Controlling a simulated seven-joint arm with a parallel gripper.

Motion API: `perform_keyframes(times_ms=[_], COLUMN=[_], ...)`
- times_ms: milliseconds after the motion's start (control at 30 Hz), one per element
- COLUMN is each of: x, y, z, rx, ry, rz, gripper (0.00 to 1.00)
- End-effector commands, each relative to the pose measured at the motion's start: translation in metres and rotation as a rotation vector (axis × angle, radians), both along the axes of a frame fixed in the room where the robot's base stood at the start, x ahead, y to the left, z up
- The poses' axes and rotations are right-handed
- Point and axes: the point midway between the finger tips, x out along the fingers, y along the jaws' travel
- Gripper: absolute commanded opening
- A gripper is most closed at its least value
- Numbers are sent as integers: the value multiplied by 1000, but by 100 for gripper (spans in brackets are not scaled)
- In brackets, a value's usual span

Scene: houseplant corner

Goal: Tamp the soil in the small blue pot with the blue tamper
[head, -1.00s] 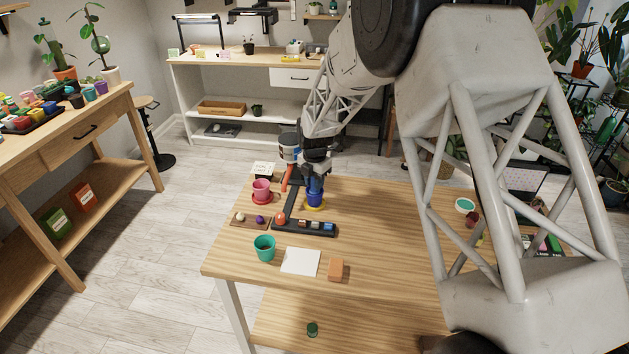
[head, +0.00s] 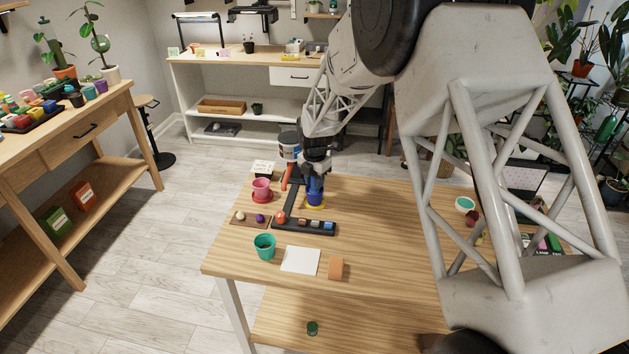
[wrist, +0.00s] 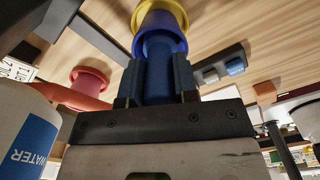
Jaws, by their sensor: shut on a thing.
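My gripper (wrist: 157,80) is shut on the blue tamper (wrist: 158,68), which shows between the two fingers in the wrist view. The tamper points into the small blue pot (wrist: 160,39), and its lower end is hidden inside the rim. In the head view the blue pot (head: 315,198) stands on a yellow saucer (head: 315,206), with my gripper upright right above it. The yellow saucer also shows in the wrist view (wrist: 160,10). The soil is hidden in both views, so I cannot tell whether the tamper touches it.
A pink pot (head: 262,188) on a red saucer stands left of the blue pot. A dark tray (head: 290,227) with small pieces lies in front. A teal pot (head: 264,247), a white sheet (head: 300,260) and an orange block (head: 336,268) are nearer. A white water container (wrist: 22,125) stands close to my gripper.

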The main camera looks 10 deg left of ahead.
Motion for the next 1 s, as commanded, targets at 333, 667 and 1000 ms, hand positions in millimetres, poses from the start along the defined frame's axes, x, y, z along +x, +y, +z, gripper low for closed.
perform_keyframes(times_ms=[333,667,1000], x=[0,0,0], y=[0,0,0], z=[15,31,48], rx=[0,0,0], ry=[-1,0,-1], rz=[0,0,0], gripper=[4,4,4])
